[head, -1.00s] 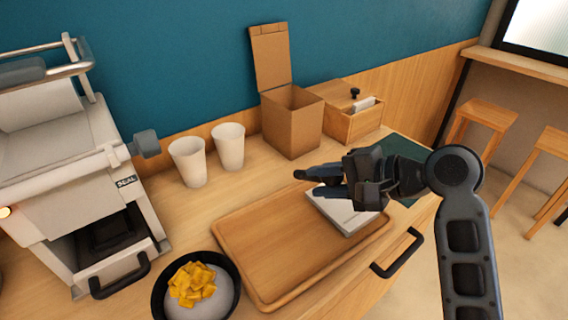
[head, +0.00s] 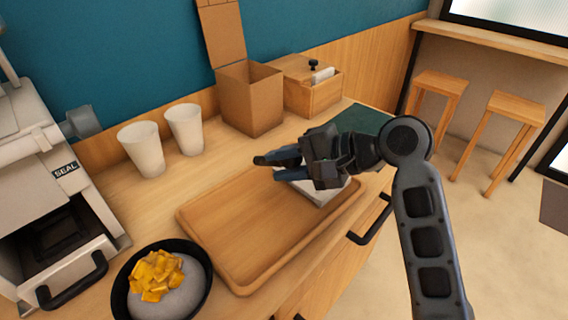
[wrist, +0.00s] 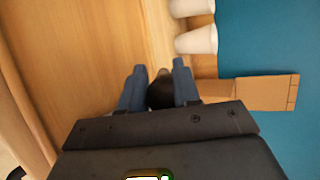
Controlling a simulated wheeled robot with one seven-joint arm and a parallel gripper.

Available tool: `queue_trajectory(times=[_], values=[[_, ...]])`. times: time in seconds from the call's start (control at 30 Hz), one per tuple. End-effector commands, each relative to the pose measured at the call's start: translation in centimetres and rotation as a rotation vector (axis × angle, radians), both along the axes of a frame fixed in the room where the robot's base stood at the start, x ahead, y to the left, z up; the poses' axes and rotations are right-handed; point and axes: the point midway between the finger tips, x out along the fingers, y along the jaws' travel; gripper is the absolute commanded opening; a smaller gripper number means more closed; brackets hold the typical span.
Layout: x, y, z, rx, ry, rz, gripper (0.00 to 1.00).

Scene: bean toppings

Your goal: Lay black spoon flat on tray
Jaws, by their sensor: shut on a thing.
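The black spoon (wrist: 160,94) is pinched between my gripper's two blue-grey fingers in the wrist view, mostly hidden by them. In the head view only a small dark end (head: 262,160) shows past the fingertips. My gripper (head: 280,170) is shut on the spoon and points left, above the right back part of the tray. The wooden tray (head: 240,235) has a raised rim and lies on the counter; its left and middle are bare. The gap between spoon and tray is hard to judge.
A pale flat box (head: 328,197) lies below my gripper at the tray's right end. A black bowl (head: 123,290) with yellow topping stands front left. Two white cups (head: 142,150), an open cardboard box (head: 250,100) and a wooden box (head: 312,92) stand behind. A sealing machine (head: 45,200) is at left.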

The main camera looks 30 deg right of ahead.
Motion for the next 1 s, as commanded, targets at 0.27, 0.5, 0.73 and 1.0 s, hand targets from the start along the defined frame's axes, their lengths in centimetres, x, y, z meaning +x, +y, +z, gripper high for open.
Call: queue_trajectory(times=[0.27, 0.5, 0.73, 1.0], values=[[0.0, 0.0, -1.9, 0.0, 0.002, 0.001, 0.03], [0.0, 0.0, -3.6, 0.0, 0.001, 0.0, 0.03], [0.0, 0.0, -4.3, 0.0, 0.0, 0.0, 0.03], [0.0, 0.0, -4.3, 0.0, 0.0, 0.0, 0.33]])
